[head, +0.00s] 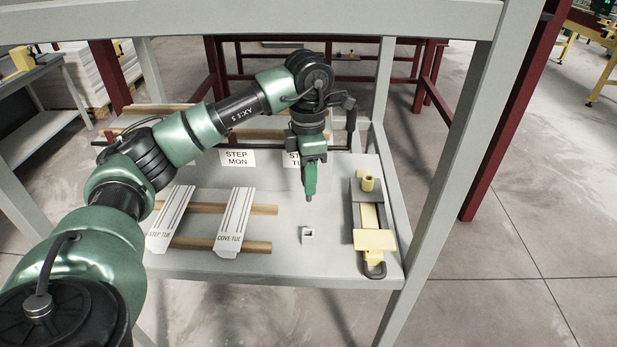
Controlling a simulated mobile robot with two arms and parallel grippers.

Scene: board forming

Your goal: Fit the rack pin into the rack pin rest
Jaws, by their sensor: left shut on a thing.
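My left gripper (309,186) points down above the right half of the grey bench top. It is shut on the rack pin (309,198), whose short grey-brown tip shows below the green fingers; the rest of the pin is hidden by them. The rack pin rest (307,235) looks like a small white square block with an opening on top, standing on the bench nearer to me than the pin. The pin appears to be above the bench and apart from the rest. My right gripper is out of view.
A grey and yellow clamp-like tool (373,241) lies at the right edge. White boards marked STEP TUE (172,215) and COVE TUE (235,215) lie across wooden rails at left. A STEP MON sign (237,158) stands behind. The bench around the rest is clear.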

